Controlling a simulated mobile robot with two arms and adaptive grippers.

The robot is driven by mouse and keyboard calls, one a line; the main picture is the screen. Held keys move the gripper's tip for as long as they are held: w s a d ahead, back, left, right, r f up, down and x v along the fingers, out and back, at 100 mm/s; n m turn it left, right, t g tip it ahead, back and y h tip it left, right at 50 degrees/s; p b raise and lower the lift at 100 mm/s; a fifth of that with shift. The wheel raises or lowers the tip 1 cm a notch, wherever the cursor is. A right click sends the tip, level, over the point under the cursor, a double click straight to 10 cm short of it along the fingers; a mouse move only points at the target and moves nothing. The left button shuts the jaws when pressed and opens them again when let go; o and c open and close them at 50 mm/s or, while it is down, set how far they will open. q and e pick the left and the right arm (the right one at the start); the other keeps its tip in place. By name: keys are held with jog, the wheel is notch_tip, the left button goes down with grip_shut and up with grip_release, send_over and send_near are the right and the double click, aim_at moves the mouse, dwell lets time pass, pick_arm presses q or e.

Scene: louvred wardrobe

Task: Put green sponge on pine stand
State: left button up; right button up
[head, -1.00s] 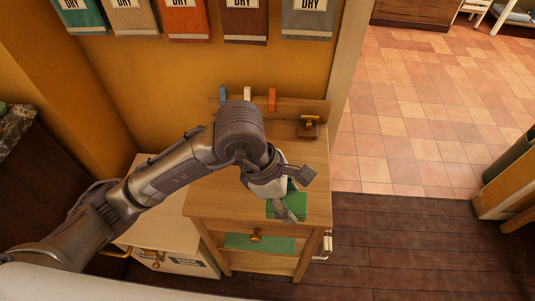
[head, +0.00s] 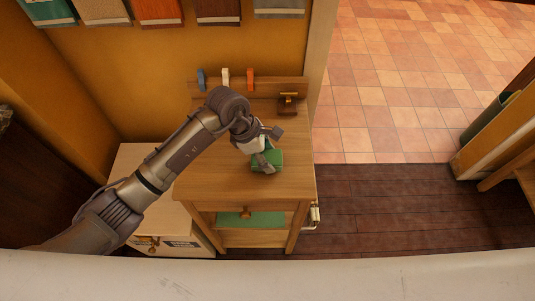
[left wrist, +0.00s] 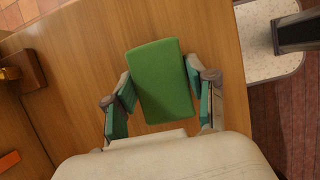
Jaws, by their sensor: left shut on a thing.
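The green sponge (head: 272,156) is a flat rectangular block in my left gripper (head: 262,158), over the right part of the pine stand's top (head: 205,180). In the left wrist view the sponge (left wrist: 160,80) sits between the two fingers of my left gripper (left wrist: 160,88), which is shut on it. The wooden top (left wrist: 85,70) lies behind it. I cannot tell whether the sponge touches the top or hangs just above it. In the head view the gripper partly hides the sponge. My right gripper is not in view.
A small brown block with a brass part (head: 288,104) stands at the stand's back right. Blue, white and orange pegs (head: 226,78) line its back rail. A pale cabinet (head: 150,215) adjoins its left. The top's left and front are clear.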

pick_arm(q)
jog(key=shift+f, duration=0.3)
jog(key=shift+f, duration=0.1)
jog(key=o, duration=1.1)
jog(key=shift+r, duration=0.2)
jog(key=b+v, duration=0.1)
jog(key=v, duration=1.1)
jog(key=shift+d, duration=0.1)
